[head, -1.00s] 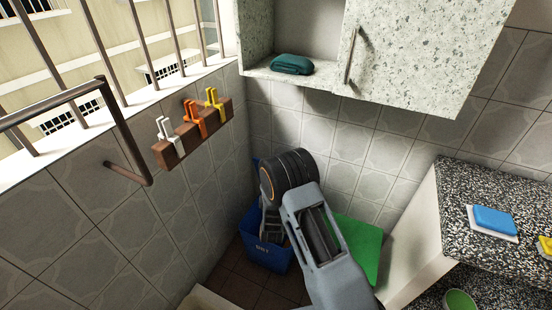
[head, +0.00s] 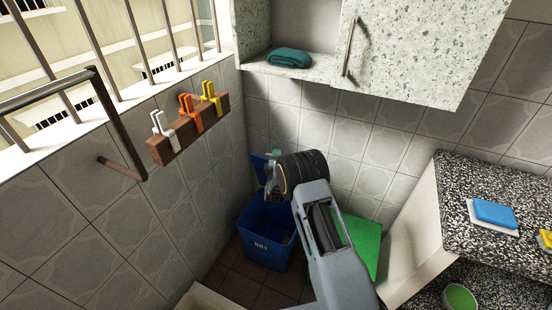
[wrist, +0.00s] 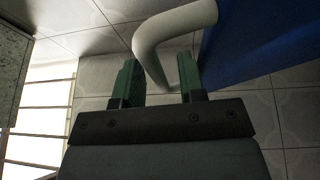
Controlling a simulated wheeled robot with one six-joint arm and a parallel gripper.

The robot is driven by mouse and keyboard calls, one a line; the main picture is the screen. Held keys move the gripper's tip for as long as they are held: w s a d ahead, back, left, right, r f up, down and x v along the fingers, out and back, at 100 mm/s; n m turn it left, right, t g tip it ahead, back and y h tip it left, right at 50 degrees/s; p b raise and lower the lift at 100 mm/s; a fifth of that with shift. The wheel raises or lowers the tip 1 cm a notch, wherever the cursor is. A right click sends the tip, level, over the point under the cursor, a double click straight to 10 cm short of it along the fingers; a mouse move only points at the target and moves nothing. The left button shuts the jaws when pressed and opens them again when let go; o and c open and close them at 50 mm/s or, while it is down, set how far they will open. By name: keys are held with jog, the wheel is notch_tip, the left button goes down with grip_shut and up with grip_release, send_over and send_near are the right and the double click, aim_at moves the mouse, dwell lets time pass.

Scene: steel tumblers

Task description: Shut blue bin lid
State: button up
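The blue bin (head: 268,232) stands in the floor corner, and its dark inside shows from above. Part of its raised blue lid (head: 259,167) shows against the wall behind; my arm hides the rest. My gripper (head: 272,170) is beside the lid, above the bin. In the wrist view, my gripper (wrist: 160,82) is open with its green-padded fingers apart. A pale curved handle (wrist: 174,30) crosses in front of the fingers, its far end showing in the gap near the right finger. I cannot tell whether they touch. The blue lid surface (wrist: 262,40) fills the upper right.
A green bin (head: 357,245) stands right of the blue bin, partly behind my arm. A hook rack (head: 190,130) and a metal rail (head: 118,130) are on the left wall. A cabinet (head: 420,50) hangs above, and a speckled counter (head: 500,190) is at right.

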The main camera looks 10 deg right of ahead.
jog(key=shift+w+d, duration=0.1)
jog(key=shift+w, duration=0.15)
jog(key=shift+c, duration=0.2)
grip_shut()
dwell(0.3)
